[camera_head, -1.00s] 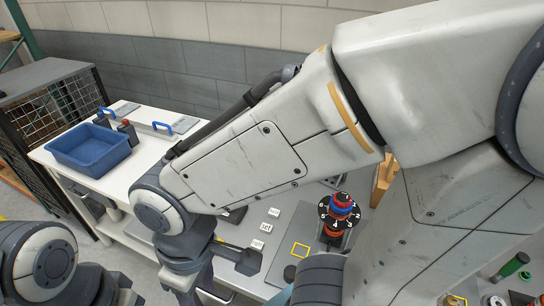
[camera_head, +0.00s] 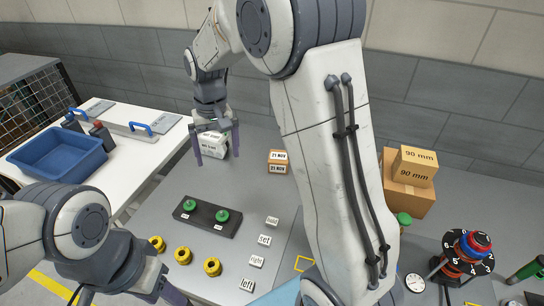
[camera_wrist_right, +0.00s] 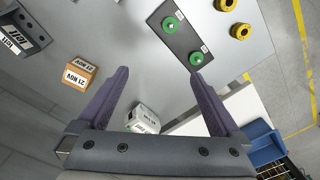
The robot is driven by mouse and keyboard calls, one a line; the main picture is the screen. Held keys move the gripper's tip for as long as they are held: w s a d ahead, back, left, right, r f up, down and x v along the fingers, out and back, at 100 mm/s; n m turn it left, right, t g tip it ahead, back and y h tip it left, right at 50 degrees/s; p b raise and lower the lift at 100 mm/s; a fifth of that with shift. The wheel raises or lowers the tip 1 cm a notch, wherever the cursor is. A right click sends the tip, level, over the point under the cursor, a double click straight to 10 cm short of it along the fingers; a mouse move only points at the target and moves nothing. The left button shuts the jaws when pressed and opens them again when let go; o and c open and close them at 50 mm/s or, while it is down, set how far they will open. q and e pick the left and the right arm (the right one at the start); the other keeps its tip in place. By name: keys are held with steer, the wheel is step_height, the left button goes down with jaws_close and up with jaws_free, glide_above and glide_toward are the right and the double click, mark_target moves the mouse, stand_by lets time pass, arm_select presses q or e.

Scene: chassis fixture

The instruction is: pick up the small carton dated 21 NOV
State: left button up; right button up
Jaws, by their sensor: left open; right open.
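The small carton dated 21 NOV (camera_head: 278,168) is brown with a white label. It stands on the grey table top, and also shows at the left in the right wrist view (camera_wrist_right: 78,74). My right gripper (camera_head: 217,160) is open, left of that carton and apart from it. A white carton (camera_head: 213,144) shows behind its fingers, with print I cannot read; it also shows in the right wrist view (camera_wrist_right: 143,119). Whether it lies between the fingers I cannot tell. My left gripper (camera_head: 172,292) is open at the lower left edge, partly cut off.
A black plate with green knobs (camera_head: 207,218), several yellow knobs (camera_head: 183,255) and labelled white blocks (camera_head: 264,240) are in front. Brown 90 mm boxes (camera_head: 407,185) stand right, behind my right arm. A blue bin (camera_head: 57,153) is at left.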

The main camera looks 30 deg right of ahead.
steer(key=w+d+f+m, duration=0.2)
steer(key=w+d+f, duration=0.15)
steer(key=d, duration=0.35)
steer(key=w+d+f+m, duration=0.2)
steer(key=w+d, duration=0.2)
steer(key=d, duration=0.2)
steer(key=m, duration=0.2)
glide_above(279, 156)
steer(key=f, duration=0.7)
steer(key=shift+s+f, duration=0.2)
steer(key=shift+f, duration=0.5)
steer(key=f+p, duration=0.1)
steer(key=f, duration=0.1)
steer(key=f+p, duration=0.2)
steer(key=shift+w+f, duration=0.2)
steer(key=shift+f, duration=0.5)
steer(key=shift+r, duration=0.1)
steer(key=c, duration=1.5)
